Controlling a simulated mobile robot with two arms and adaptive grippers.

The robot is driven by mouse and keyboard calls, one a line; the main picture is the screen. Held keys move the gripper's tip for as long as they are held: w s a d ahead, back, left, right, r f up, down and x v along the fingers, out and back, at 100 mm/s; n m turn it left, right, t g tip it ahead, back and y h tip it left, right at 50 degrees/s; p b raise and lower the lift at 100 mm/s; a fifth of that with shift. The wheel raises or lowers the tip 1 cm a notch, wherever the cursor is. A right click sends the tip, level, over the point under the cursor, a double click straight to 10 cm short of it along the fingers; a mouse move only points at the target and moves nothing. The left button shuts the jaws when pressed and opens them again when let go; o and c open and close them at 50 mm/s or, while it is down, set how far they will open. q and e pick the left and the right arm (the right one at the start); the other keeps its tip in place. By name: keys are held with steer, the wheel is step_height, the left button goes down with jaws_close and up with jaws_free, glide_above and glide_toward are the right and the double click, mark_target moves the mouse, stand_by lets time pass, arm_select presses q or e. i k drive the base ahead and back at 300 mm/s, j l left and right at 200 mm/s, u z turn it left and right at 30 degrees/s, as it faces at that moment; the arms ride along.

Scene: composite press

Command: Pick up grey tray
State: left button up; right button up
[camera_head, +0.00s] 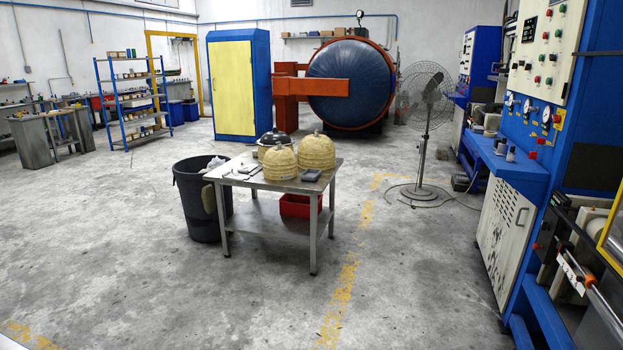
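A metal table (230,177) stands in the middle of the floor, some distance away. A small flat dark grey piece (311,175) lies at its front right corner, in front of the yellow domes. Another flat grey piece (248,168) lies left of the domes. Both are too small to tell which one is the grey tray. Neither of my grippers is in view.
Two yellow woven domes (317,152) (280,162) stand on the table, and a red bin (298,206) is on its lower shelf. A black trash bin (197,200) stands left, a fan (423,120) behind right, and a blue press (525,150) far right. The front floor is clear.

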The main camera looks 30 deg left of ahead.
mark_target(310, 174)
steer(key=i+u, duration=0.2)
steer(key=i, duration=3.75)
steer(key=i+l+u, duration=0.1)
steer(key=i+u, duration=0.35)
steer(key=i, duration=0.15)
steer(key=i+l+u, duration=0.9)
steer(key=i, duration=0.15)
